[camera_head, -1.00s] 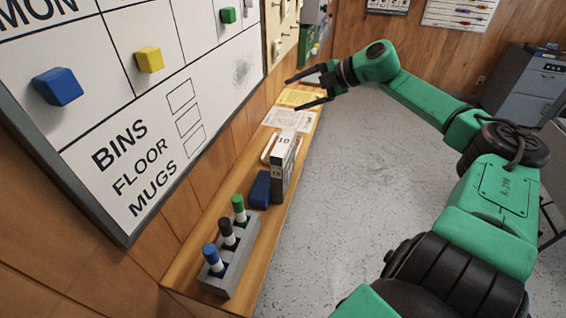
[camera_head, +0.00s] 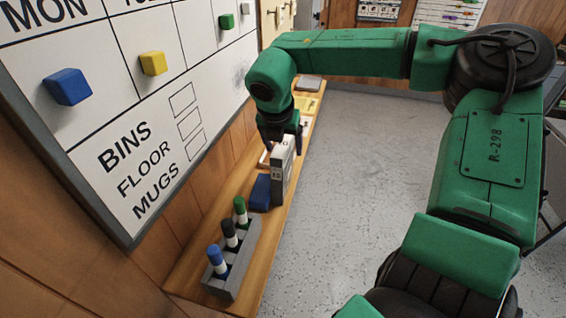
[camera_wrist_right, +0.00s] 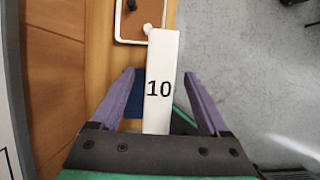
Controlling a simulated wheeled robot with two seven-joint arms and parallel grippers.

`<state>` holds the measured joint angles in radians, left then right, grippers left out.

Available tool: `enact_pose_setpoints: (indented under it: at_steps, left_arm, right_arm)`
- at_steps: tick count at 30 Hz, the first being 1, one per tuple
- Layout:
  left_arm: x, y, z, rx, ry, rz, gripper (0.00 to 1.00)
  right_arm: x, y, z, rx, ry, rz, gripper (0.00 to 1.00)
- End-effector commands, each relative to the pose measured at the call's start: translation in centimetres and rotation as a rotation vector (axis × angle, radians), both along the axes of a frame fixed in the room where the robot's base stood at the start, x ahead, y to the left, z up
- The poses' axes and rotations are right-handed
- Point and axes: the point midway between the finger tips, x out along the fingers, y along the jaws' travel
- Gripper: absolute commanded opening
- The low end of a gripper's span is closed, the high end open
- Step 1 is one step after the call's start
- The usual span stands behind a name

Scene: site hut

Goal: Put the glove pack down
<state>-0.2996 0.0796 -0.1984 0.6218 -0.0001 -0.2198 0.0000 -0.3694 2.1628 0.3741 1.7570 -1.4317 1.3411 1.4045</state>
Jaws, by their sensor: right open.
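The glove pack, a slim box with a white top marked 10 (camera_head: 281,172), stands upright on the wooden ledge (camera_head: 195,250) below the whiteboard. In the right wrist view the pack (camera_wrist_right: 159,105) lies between the two purple fingers. My right gripper (camera_head: 281,130) points down over the far end of the pack. It also shows in the right wrist view (camera_wrist_right: 160,75), open, with a finger on each side and gaps beside the pack. The fingertips are partly hidden in the head view. My left gripper is not in view.
A blue block (camera_head: 260,192) sits beside the pack on the wall side. A grey holder (camera_head: 237,268) with blue, black and green markers stands nearer. Beyond lies a white-rimmed wooden tray (camera_wrist_right: 144,41). Yellow paper (camera_head: 304,104) lies farther along. Speckled floor (camera_head: 360,190) is clear at right.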

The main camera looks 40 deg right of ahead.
Motion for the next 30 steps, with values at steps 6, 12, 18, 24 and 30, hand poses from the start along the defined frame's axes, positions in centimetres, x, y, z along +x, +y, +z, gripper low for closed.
enact_pose_setpoints:
  at_steps: [6, 12, 18, 24, 30]
  left_arm:
    - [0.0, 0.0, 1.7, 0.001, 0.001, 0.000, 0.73]
    - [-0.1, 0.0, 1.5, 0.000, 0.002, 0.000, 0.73]
    - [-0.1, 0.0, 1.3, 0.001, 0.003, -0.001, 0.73]
    - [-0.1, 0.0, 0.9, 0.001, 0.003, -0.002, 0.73]
    - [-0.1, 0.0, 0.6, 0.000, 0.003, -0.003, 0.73]
  right_arm:
    - [0.6, -0.9, -2.8, 0.001, 0.002, 0.000, 0.79]
    - [0.7, -0.9, -3.0, 0.002, -0.001, -0.001, 0.79]
    - [0.7, -0.9, -3.1, 0.002, -0.001, -0.001, 0.79]
    - [0.7, -0.9, -3.2, 0.001, 0.000, -0.001, 0.79]
    - [0.7, -0.9, -3.2, 0.002, -0.001, -0.001, 0.79]
